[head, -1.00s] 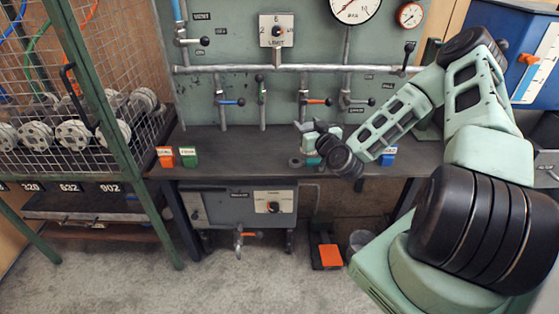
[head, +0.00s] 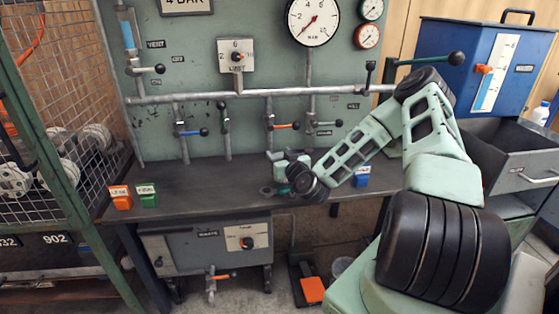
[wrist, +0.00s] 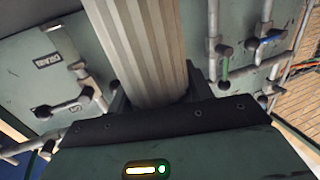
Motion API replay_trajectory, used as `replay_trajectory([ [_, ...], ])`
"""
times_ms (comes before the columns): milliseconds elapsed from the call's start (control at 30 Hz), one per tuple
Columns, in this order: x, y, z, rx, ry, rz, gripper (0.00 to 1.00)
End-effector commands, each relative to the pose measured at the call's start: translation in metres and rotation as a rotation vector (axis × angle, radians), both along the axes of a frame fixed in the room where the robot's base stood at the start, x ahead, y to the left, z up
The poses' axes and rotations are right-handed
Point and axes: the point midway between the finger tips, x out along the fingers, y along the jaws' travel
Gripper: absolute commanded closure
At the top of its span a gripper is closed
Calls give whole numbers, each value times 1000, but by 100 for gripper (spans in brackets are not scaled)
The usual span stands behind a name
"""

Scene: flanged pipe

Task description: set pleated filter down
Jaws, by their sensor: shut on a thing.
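The pleated filter (wrist: 140,45) is a pale, ridged column in the wrist view, running up out of the top of the picture. My gripper (wrist: 155,95) is shut on it, with a dark jaw on each side. In the head view my gripper (head: 283,160) is over the dark bench top (head: 225,180), near its middle. The filter cannot be made out there, and its far end is out of the wrist view. I cannot tell whether it touches anything.
A dark ring-like piece (head: 268,191) lies on the bench below my gripper. An orange block (head: 121,198) and a green block (head: 147,195) stand at the left, a blue block (head: 361,177) at the right. A panel with pipes and valve levers (head: 185,132) rises behind.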

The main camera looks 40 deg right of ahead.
Motion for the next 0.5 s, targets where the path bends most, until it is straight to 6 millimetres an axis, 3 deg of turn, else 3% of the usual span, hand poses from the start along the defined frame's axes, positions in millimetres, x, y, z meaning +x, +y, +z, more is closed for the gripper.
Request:
replay_trajectory([
  [100,0,0,-9,0,-2,1,74],
  [467,0,1,-13,-2,-2,2,74],
  [500,0,1,-12,-2,-2,1,41],
])
